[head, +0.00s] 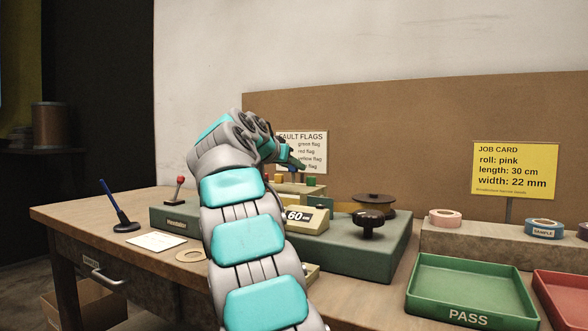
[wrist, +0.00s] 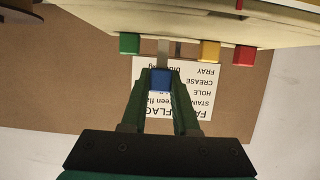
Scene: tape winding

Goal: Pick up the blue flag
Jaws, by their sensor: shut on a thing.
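My gripper (wrist: 160,98) is shut on the blue flag (wrist: 160,79), a small blue block between its two green fingers in the wrist view. A grey strip runs from the block towards the flag holder (wrist: 90,22); I cannot tell whether the flag is clear of it. The green flag (wrist: 130,43), yellow flag (wrist: 210,50) and red flag (wrist: 243,55) sit at the holder's edge. In the head view my gripper (head: 297,163) is in front of the fault flags sign (head: 314,150), and the blue flag is not clearly seen there.
A green PASS tray (head: 470,275), tape rolls (head: 445,217) and a yellow job card (head: 514,168) are at right. A blue pen (head: 112,200) stands at left.

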